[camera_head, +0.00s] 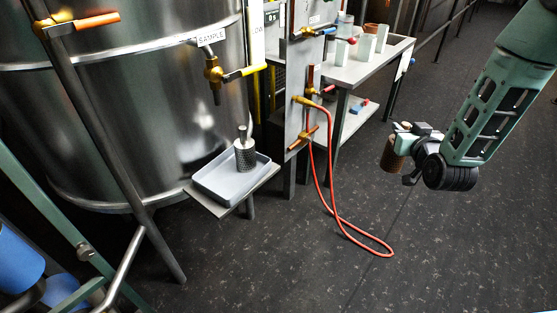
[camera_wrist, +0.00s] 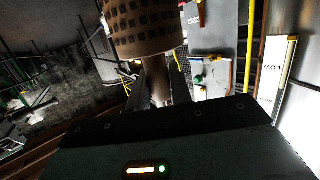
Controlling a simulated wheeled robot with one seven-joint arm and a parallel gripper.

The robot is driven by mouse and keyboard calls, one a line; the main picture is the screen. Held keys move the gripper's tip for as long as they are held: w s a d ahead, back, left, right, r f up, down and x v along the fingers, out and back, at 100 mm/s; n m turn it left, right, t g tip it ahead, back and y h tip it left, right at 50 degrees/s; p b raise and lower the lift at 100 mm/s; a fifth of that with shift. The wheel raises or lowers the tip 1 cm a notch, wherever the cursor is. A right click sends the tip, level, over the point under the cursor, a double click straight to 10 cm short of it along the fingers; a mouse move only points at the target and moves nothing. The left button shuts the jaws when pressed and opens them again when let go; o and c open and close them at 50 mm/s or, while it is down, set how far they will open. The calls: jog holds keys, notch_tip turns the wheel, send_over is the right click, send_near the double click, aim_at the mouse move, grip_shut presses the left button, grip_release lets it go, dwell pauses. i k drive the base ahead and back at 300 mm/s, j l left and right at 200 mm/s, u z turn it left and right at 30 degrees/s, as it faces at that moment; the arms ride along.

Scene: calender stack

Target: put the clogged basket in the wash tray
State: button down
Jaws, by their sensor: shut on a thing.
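My gripper (camera_head: 408,146) is at the right in the head view, held up over open floor and shut on a brown basket (camera_head: 393,155). In the wrist view the brown perforated basket (camera_wrist: 143,27) fills the top, above the fingers (camera_wrist: 158,88). Its brown surface fits the clogged basket. A shallow grey tray (camera_head: 207,186) sits on a small stand under the SAMPLE valve, well left of my gripper. A clean-looking grey perforated basket (camera_head: 245,157) with a stem stands upright in it. No label shows whether this is the wash tray.
A large steel tank (camera_head: 130,120) stands behind the tray. A valve (camera_head: 216,74) with a yellow handle hangs above it. A red hose (camera_head: 318,185) loops onto the floor between tray and gripper. A bench (camera_head: 365,66) with pale blocks stands behind. Floor below my gripper is clear.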

aim_at(224, 185)
jog(key=j+z, duration=0.15)
jog(key=j, duration=0.35)
jog(key=j+z, duration=0.15)
jog(key=j, duration=0.35)
jog(key=k+j+z, duration=0.2)
jog(key=j, duration=0.3)
jog(key=j+z, duration=0.15)
jog(key=j, duration=0.35)
